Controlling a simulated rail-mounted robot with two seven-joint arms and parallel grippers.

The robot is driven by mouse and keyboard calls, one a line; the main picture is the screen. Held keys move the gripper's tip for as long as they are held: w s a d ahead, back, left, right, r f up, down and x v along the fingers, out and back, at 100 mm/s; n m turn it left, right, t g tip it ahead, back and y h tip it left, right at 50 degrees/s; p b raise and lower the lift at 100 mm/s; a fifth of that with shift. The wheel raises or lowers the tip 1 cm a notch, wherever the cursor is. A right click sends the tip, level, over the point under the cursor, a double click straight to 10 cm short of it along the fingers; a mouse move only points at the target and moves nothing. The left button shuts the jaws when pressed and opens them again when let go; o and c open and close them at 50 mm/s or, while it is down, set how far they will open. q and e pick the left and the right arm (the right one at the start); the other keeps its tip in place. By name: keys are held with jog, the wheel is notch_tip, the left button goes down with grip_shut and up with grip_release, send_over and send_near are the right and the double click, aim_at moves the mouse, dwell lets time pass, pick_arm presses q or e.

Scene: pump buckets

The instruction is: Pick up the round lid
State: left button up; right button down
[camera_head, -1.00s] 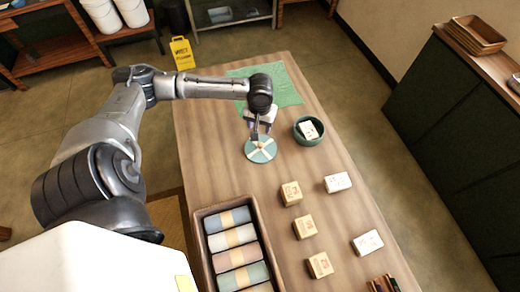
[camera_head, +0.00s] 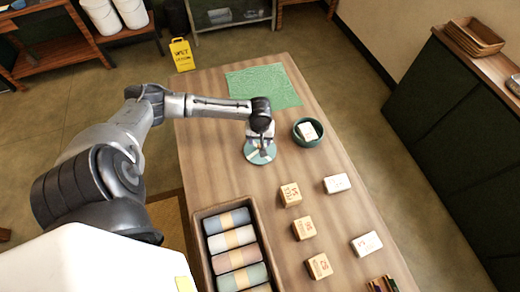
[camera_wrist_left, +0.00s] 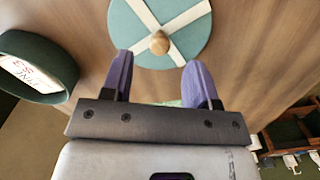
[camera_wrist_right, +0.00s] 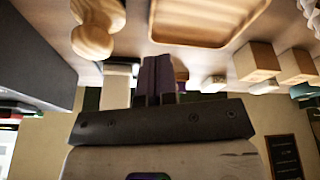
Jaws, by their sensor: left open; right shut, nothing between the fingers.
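The round lid (camera_head: 261,155) is a teal disc with a cream cross and a small wooden knob, lying on the wooden table. It also shows in the left wrist view (camera_wrist_left: 185,45), with its knob (camera_wrist_left: 159,43) just beyond and between the fingertips. My left gripper (camera_wrist_left: 160,65) is open and empty, pointing down over the lid; in the head view the gripper (camera_head: 260,141) covers part of the lid. My right gripper (camera_wrist_right: 158,60) is shut and empty in the right wrist view, away from the lid; it is not seen in the head view.
A green bowl (camera_head: 308,132) holding a white box stands close right of the lid. A green mat (camera_head: 264,86) lies behind. Several small boxes (camera_head: 304,228) stand to the front right. A crate of rolled cloths (camera_head: 203,250) sits at front. Table left of the lid is clear.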

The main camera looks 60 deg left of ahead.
aim_at(251, 153)
pick_arm(q)
jog(key=shift+f+p, duration=0.35)
jog(key=shift+f, duration=2.25)
jog(key=c, duration=1)
